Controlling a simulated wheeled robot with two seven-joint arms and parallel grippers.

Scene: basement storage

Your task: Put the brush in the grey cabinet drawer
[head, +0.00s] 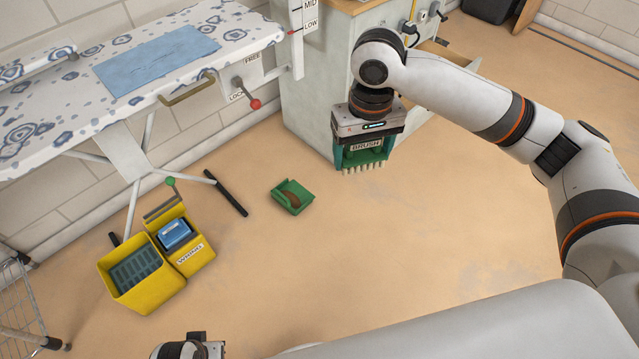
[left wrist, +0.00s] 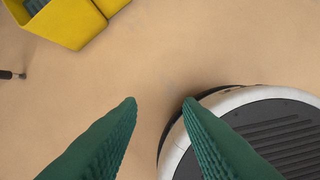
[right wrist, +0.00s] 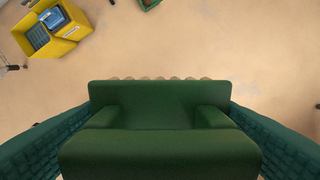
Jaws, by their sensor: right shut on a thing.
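The green brush (head: 366,150), labelled BRUSH, hangs bristles down from my right gripper (head: 365,140), above the floor and in front of the grey cabinet (head: 306,105). In the right wrist view the brush (right wrist: 160,155) fills the space between both fingers. The grey cabinet stands at the back centre with a wooden top. A drawer (head: 437,47) appears to stick out on its right side, partly hidden by my right arm. My left gripper (left wrist: 160,102) is open and empty over the floor, beside my own base.
A green dustpan (head: 292,197) lies on the floor. A yellow mop bucket (head: 140,285) with a blue item stands at left, and an ironing board (head: 60,70) with a blue cloth is behind. A wire rack (head: 22,310) is at far left. Floor in the middle is clear.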

